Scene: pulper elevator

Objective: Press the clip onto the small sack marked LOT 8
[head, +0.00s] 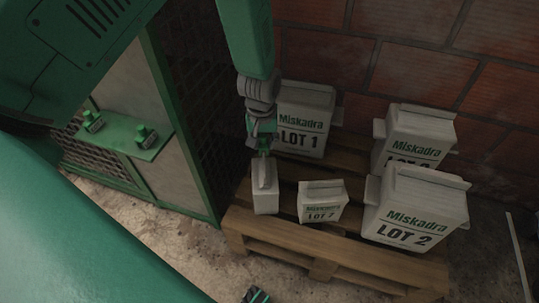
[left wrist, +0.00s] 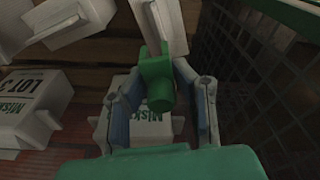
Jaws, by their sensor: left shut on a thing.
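My left gripper (head: 263,142) is shut on a green clip (left wrist: 155,82), with the jaws on either side of it in the left wrist view (left wrist: 165,105). The gripper points down over a small pale sack (head: 265,197) at the pallet's front left. The clip is at or just above the sack's folded top; I cannot tell whether they touch. No lettering shows on this sack's visible faces, so I cannot read its lot. It also shows behind the clip in the left wrist view (left wrist: 167,24).
A small LOT 7 sack (head: 322,205) stands close to the right. Larger LOT 1 (head: 303,120) and LOT 2 (head: 412,210) sacks share the pallet (head: 290,250). A mesh cage (head: 195,100) rises at the left. Green clips (head: 146,135) sit on a ledge there. A brick wall is behind.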

